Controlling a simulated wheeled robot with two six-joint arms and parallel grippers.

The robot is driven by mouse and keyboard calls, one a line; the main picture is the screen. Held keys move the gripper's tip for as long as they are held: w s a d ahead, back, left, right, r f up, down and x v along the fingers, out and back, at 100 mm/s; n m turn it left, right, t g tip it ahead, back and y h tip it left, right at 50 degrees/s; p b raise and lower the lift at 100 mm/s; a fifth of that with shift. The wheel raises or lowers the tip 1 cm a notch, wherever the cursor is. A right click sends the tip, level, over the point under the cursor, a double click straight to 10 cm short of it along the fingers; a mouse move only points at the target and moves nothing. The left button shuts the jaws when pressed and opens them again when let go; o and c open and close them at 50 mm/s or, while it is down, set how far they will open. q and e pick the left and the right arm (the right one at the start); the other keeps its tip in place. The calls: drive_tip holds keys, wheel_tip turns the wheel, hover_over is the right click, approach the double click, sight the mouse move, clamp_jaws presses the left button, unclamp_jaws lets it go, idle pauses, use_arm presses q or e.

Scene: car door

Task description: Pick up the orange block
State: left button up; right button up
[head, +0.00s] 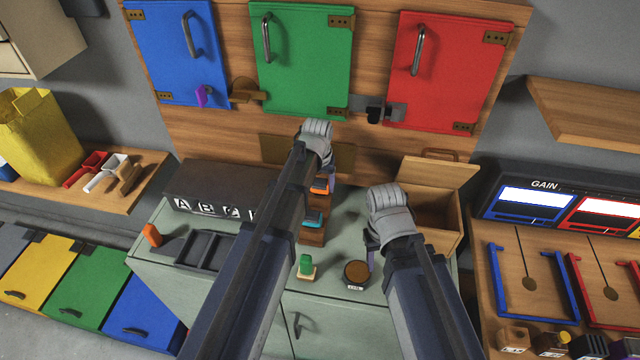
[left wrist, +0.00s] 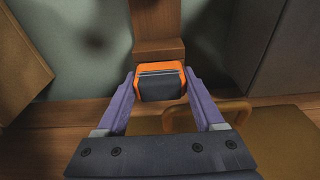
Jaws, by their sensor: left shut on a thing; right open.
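The orange block (left wrist: 160,77) has a dark grey face and sits between the purple fingers of my left gripper (left wrist: 160,90) in the left wrist view. My left gripper is shut on it. In the head view the block (head: 320,185) shows as a small orange patch below my left wrist, near the top of a wooden stepped stand (head: 313,238). I cannot tell whether it touches the stand. My right gripper (head: 371,256) is open and empty over the green-grey cabinet top, near a round brown object (head: 357,271); its fingertips are partly hidden.
A blue block (head: 314,217) sits lower on the stand. A green block (head: 305,264) stands on a small base in front. Another orange piece (head: 151,235) is beside a black tray (head: 207,248) at left. An open wooden box (head: 436,207) stands at right, behind my right arm.

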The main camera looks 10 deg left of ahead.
use_arm(q)
drive_tip(key=shift+r, duration=0.15)
drive_tip(key=shift+c, duration=0.4)
use_arm(e)
drive_tip(key=shift+r, duration=0.15)
use_arm(q)
drive_tip(key=shift+r+p, duration=0.75)
drive_tip(key=shift+p, duration=0.25)
drive_tip(key=shift+r+p, duration=2.05)
drive_tip(key=shift+r, duration=0.1)
use_arm(e)
wheel_tip(320, 180, up, 6)
drive_tip(key=shift+f, duration=0.15)
use_arm(q)
drive_tip(key=shift+f, duration=0.1)
